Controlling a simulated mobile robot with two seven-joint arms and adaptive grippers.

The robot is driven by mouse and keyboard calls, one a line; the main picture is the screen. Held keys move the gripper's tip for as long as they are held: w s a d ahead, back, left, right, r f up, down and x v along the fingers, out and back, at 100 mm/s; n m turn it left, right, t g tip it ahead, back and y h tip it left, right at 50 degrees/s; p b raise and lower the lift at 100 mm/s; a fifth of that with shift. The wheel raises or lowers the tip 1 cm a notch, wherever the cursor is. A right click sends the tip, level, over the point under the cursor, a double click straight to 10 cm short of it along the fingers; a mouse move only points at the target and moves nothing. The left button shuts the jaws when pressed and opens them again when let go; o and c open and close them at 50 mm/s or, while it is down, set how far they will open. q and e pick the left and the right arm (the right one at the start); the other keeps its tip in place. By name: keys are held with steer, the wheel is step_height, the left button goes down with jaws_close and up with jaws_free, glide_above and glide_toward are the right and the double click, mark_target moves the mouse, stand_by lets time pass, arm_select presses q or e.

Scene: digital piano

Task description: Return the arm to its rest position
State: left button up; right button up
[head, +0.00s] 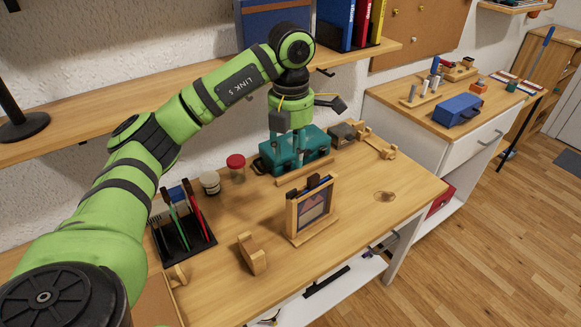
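My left arm (230,88) is green with dark bands. It comes in from the lower left, arches over the desk and bends down at the wrist. My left gripper (298,160) points down at the back of the desk, right at a teal box (318,143). The fingers overlap the box in the picture, so I cannot tell whether they touch it or how far apart they are. My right gripper is not in view.
The wooden desk (375,215) holds a framed picture stand (311,212), a wooden block (252,254), a black pen tray (184,240) and a red-lidded jar (236,168). A shelf (370,52) with binders runs behind the arm. The desk's front right is clear.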

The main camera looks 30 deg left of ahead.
arm_select(q)
steer(key=shift+r, duration=0.7)
